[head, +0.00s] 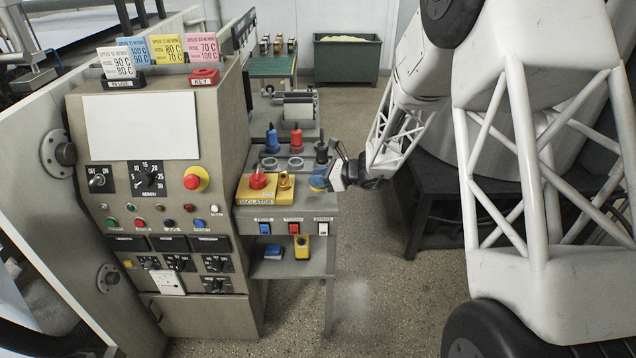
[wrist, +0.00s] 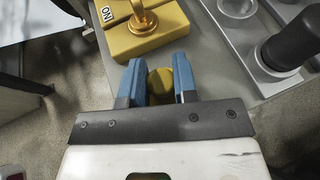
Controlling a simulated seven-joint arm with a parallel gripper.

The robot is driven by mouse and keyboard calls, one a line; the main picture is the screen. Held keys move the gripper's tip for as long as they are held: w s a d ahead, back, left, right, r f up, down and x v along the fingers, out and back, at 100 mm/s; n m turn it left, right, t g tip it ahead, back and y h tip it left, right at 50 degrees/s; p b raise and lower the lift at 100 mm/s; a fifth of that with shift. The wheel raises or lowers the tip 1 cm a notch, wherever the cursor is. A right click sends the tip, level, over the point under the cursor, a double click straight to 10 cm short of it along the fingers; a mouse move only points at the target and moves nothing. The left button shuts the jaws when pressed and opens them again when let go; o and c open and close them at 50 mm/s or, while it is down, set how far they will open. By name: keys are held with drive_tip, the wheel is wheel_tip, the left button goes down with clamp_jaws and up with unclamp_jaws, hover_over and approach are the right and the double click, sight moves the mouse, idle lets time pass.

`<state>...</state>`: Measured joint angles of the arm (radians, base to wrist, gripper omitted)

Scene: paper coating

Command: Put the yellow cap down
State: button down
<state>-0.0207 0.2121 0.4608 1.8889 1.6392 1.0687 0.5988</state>
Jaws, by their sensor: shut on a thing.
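My gripper (wrist: 160,80) has blue fingers shut on the yellow cap (wrist: 160,83), which shows as a dark yellow round piece between them in the wrist view. In the head view my gripper (head: 322,180) is at the right edge of the small grey table (head: 287,213), just right of the yellow isolator block. The cap is mostly hidden by the fingers there. In the wrist view the cap is close to the table's edge, below the yellow block; I cannot tell whether it touches the table.
A yellow isolator (head: 258,181) with a red knob and a yellow block with a peg (head: 286,186) stand on the table. Blue (head: 271,139), red (head: 296,141) and black (head: 321,151) bottle-like pieces stand behind, near metal rings (head: 270,163). A control cabinet (head: 150,220) is left.

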drive_tip(key=shift+f, duration=0.85)
drive_tip(key=shift+f, duration=0.2)
drive_tip(key=c, duration=0.9)
unclamp_jaws()
drive_tip(key=shift+r, duration=0.15)
drive_tip(key=shift+d+r, duration=0.1)
drive_tip(key=v, duration=1.1)
drive_tip(key=shift+s+d, duration=0.15)
drive_tip(key=shift+d, duration=0.2)
